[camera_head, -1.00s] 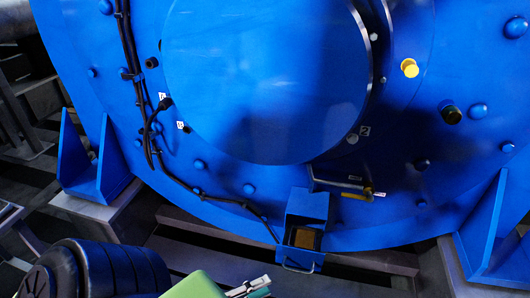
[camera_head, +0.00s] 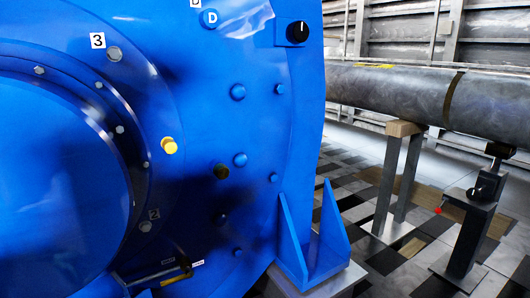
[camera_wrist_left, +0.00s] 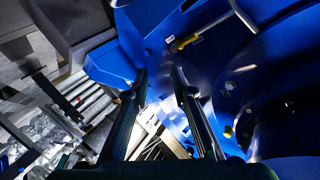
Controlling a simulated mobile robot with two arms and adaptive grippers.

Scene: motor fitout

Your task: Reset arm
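My left gripper (camera_wrist_left: 160,84) shows in the left wrist view, its two dark fingers apart with nothing seen between them. A large blue motor housing (camera_head: 210,120) fills the left half of the head view. It also shows at the right of the left wrist view (camera_wrist_left: 285,55). A yellow-handled lever (camera_wrist_left: 185,42) is on the blue surface beyond the left fingertips. The head view shows neither gripper, and my right gripper is in no current frame.
At the right, a grey pipe (camera_head: 415,95) rests on a stand (camera_head: 400,175). A metal post (camera_head: 470,225) stands nearby. Tiled floor shows between them.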

